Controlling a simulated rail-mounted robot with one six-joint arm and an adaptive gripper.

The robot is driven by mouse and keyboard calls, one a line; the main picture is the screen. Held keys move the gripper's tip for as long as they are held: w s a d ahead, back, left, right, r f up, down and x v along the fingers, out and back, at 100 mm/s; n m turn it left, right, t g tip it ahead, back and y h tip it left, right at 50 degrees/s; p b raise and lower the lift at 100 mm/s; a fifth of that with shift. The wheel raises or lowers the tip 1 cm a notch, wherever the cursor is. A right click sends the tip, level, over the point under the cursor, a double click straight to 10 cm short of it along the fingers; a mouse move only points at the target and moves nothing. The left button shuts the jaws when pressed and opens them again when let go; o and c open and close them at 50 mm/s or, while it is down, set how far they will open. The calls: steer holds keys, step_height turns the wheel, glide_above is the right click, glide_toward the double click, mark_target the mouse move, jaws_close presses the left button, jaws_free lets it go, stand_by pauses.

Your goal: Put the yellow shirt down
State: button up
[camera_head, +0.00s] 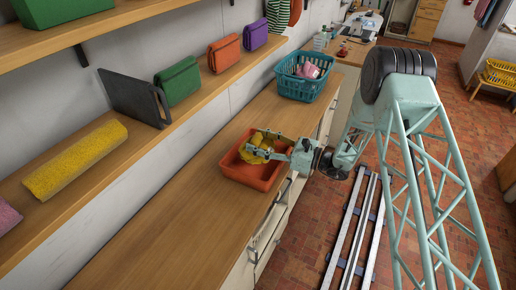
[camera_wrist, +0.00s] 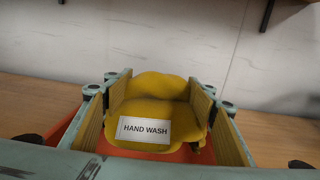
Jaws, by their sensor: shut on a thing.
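The yellow shirt (camera_head: 254,150) is a bunched yellow bundle at the orange-red tub (camera_head: 250,178) on the wooden counter. My gripper (camera_head: 268,144) reaches in from the right and is shut on it. In the wrist view the shirt (camera_wrist: 158,92) sits between the two finger pads of my gripper (camera_wrist: 160,115), with a white label reading "HAND WASH" on its near side. The tub's orange-red floor or wall (camera_wrist: 150,152) shows below the shirt. I cannot tell whether the shirt touches the tub's floor.
A teal basket (camera_head: 304,88) with a pink item stands farther along the counter (camera_head: 180,225). The counter on the near side of the tub is clear. The wall is behind.

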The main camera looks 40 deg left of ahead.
steer(key=shift+f, duration=1.85)
steer(key=shift+f+b, duration=0.6)
steer(key=shift+f, duration=0.05)
steer(key=o, duration=0.9)
steer(key=shift+o, duration=0.2)
steer(key=shift+r, duration=0.15)
steer(key=shift+r+p, duration=0.55)
steer(key=shift+p, duration=0.1)
steer(key=v, duration=1.2)
